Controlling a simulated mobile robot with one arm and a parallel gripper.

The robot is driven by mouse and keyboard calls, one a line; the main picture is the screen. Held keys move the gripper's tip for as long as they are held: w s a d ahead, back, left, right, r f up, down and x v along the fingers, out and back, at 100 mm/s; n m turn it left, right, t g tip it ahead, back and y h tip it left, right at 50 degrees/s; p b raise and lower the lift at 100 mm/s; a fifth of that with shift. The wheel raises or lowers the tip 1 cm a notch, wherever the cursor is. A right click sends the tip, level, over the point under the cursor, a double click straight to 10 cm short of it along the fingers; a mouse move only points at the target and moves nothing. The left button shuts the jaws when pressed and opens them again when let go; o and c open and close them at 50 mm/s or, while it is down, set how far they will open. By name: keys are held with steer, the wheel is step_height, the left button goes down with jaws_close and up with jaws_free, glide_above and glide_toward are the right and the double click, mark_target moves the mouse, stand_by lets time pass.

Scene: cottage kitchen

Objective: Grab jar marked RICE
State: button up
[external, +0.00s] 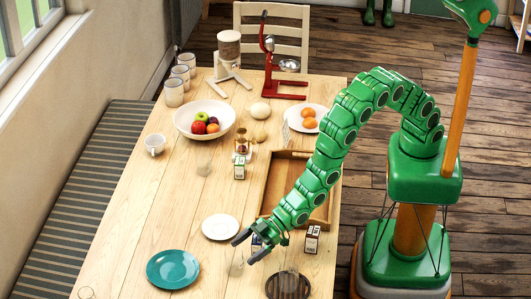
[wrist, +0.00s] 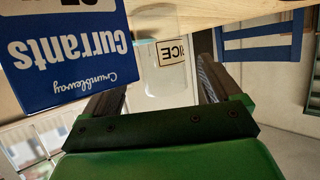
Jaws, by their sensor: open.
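In the wrist view, which is upside down, a clear jar (wrist: 160,85) carries a cream label with the letters ICE showing; the first letter is hidden. It appears between the two dark fingers of my gripper (wrist: 165,76). I cannot tell whether they touch it. In the external view my green gripper (external: 244,249) is open, low over the near part of the wooden table. A faint clear shape (external: 236,269) just in front of it may be the jar.
A small carton (external: 312,240), a dark round trivet (external: 288,286), a white plate (external: 220,227), a teal plate (external: 173,269) and a wooden tray (external: 273,190) are nearby.

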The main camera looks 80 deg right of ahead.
mark_target(234, 258)
steer(key=shift+x, duration=2.25)
steer(key=shift+w+a+f, duration=0.1)
steer(key=shift+w+a, duration=0.2)
steer(key=shift+a, duration=0.1)
steer(key=shift+c, duration=0.5)
steer(key=c, duration=1)
